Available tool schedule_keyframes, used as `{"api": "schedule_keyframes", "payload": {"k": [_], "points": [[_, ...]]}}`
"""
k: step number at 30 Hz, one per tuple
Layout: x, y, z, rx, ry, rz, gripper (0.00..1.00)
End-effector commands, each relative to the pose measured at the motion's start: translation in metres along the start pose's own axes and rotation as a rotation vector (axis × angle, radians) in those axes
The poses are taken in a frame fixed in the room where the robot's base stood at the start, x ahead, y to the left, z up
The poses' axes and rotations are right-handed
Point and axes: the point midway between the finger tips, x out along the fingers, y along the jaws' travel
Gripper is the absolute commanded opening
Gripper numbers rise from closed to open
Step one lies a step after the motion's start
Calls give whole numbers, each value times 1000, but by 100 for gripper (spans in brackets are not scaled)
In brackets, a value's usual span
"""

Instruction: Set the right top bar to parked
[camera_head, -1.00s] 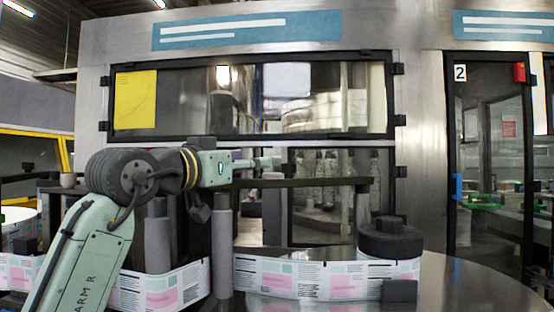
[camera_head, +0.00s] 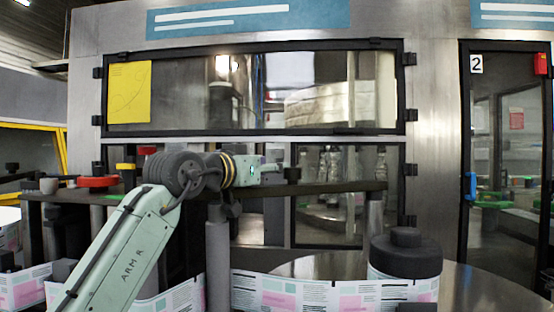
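A long dark flat bar (camera_head: 340,187) runs level across the right part of the machine front, in front of the lower window. It seems to be the right top bar. Its right end is over a grey post (camera_head: 373,215), and its left part passes behind my arm. A small dark knob (camera_head: 292,174) stands on it. My gripper (camera_head: 278,167) points right, just left of the knob and at about its height. It is small in view, and I cannot tell whether its fingers are open or touch the knob.
A dark-capped roller (camera_head: 405,254) stands at the front right by a printed label web (camera_head: 290,292) and a round metal table (camera_head: 475,285). A grey post (camera_head: 217,255) stands below my wrist.

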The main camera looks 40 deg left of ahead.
Motion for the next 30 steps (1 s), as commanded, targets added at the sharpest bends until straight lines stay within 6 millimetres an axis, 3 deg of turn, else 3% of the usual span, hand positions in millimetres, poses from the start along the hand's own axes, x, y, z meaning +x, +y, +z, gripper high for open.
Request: {"api": "schedule_keyframes", "payload": {"k": [6,16,17,30], "points": [[26,8,-2,7,0,12,49],[30,8,-4,16,2,10,49],[30,8,-4,17,2,10,31],[29,11,-5,12,5,16,2]]}}
